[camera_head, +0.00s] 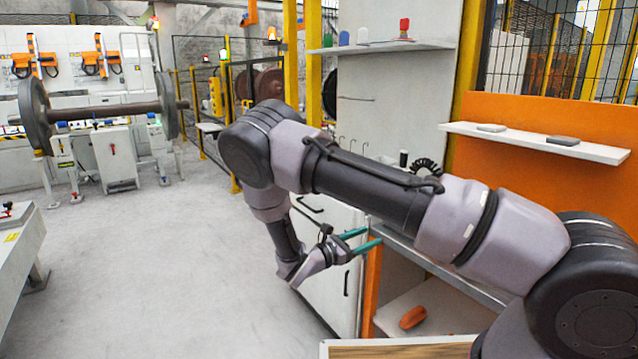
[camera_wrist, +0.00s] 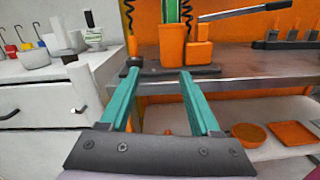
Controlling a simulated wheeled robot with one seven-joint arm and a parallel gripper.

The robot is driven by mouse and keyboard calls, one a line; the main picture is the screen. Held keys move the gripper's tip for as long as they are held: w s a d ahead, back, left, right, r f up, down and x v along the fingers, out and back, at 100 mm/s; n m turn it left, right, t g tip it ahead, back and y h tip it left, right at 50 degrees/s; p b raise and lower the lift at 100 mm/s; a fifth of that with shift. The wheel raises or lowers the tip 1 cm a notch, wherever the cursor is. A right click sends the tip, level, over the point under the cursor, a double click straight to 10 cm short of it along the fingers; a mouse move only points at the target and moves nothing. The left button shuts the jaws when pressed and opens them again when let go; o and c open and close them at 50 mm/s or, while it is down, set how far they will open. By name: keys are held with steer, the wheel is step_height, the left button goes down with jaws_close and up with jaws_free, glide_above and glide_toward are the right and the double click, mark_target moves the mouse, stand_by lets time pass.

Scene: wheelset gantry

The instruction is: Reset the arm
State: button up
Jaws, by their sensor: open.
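My gripper (camera_head: 364,243) shows in the head view at the end of my bent arm, in front of the workbench and the white cabinet. Its two teal fingers point to the right and are apart. In the wrist view my gripper (camera_wrist: 158,90) is open, with nothing between the fingers. Beyond the fingertips is the workbench top (camera_wrist: 262,81) with an orange device (camera_wrist: 172,45) on a dark base. I cannot see the fingers touching anything.
A white drawer cabinet (camera_wrist: 45,100) stands left of the bench. A lower shelf holds an orange bowl (camera_wrist: 249,134) and an orange tray (camera_wrist: 293,133). A wheelset (camera_head: 105,111) stands at the far left. The grey floor (camera_head: 190,270) left of my arm is clear.

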steer(key=s+d+r+m+g+y, duration=0.4)
steer(key=d+r+m+g, duration=0.1)
steer(key=r+m, duration=0.25)
steer(key=s+d+r+m+g+y, duration=0.45)
steer(key=r+m+g, duration=0.2)
steer(key=r, duration=0.25)
steer(key=s+d+r+m+t+y, duration=0.1)
steer(key=s+r+m+t+y, duration=0.3)
steer(key=s+r+m, duration=0.2)
steer(key=s+d+r+m+t+y, duration=0.1)
steer(key=s+r+m+t+y, duration=0.4)
steer(key=s+r, duration=0.5)
step_height(320, 180, up, 5)
steer(key=shift+s+m, duration=0.15)
steer(key=shift+m, duration=0.85)
